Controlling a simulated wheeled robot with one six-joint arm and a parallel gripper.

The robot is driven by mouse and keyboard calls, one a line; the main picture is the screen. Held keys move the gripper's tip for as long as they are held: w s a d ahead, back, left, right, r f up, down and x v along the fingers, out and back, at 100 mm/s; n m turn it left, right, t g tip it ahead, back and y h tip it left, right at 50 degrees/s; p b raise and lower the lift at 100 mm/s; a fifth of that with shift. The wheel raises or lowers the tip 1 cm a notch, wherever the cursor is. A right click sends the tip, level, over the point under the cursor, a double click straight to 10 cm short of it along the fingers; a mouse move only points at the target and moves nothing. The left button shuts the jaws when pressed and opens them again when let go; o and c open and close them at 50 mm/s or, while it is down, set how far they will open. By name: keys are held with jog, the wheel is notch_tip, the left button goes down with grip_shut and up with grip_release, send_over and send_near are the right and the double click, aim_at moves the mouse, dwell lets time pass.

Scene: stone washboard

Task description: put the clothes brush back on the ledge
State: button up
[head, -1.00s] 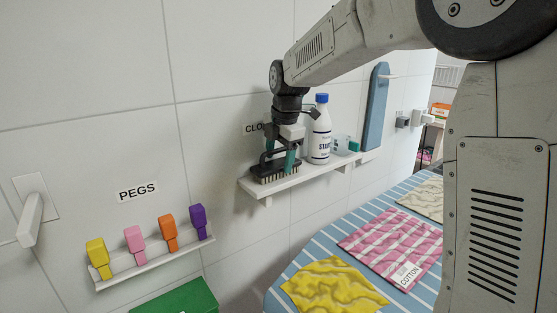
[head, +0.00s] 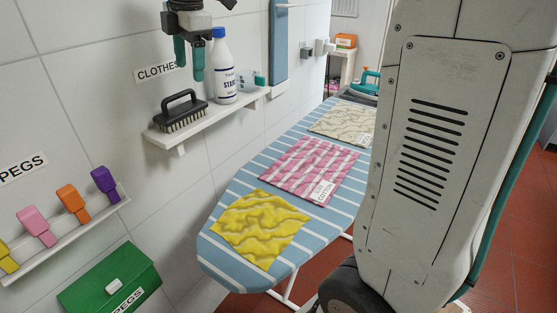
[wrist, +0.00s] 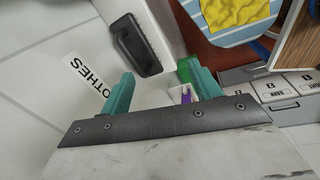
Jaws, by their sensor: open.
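The clothes brush (head: 181,113), dark with an arched handle and pale bristles, rests bristles down on the white ledge (head: 212,117) below the CLOTHES label (head: 157,72). My gripper (head: 189,69) is above and slightly behind the brush in the head view, with its teal fingers apart and nothing between them. In the wrist view the brush (wrist: 136,44) lies beyond the fingertips of my gripper (wrist: 163,84), apart from them. The upper part of the gripper is cut off by the top edge of the head view.
A starch bottle (head: 222,70) with a blue cap stands on the ledge right of the brush, close to my gripper. The ironing board (head: 230,188) with cloths stands in front. A peg rail (head: 75,236) and green box (head: 110,281) are at left.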

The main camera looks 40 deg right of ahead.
jog(key=s+f+m, duration=0.4)
jog(key=s+m, duration=0.2)
jog(key=s, duration=0.4)
jog(key=s+d+f+m, duration=0.1)
jog(key=s+f+m, duration=0.3)
jog(key=s, duration=0.6)
jog(key=s+d+f+m, duration=0.1)
jog(key=s+f+m, duration=0.4)
jog(key=s+m, duration=0.3)
jog(key=s, duration=0.3)
jog(key=shift+m+g+h, duration=0.3)
jog(key=shift+m, duration=0.1)
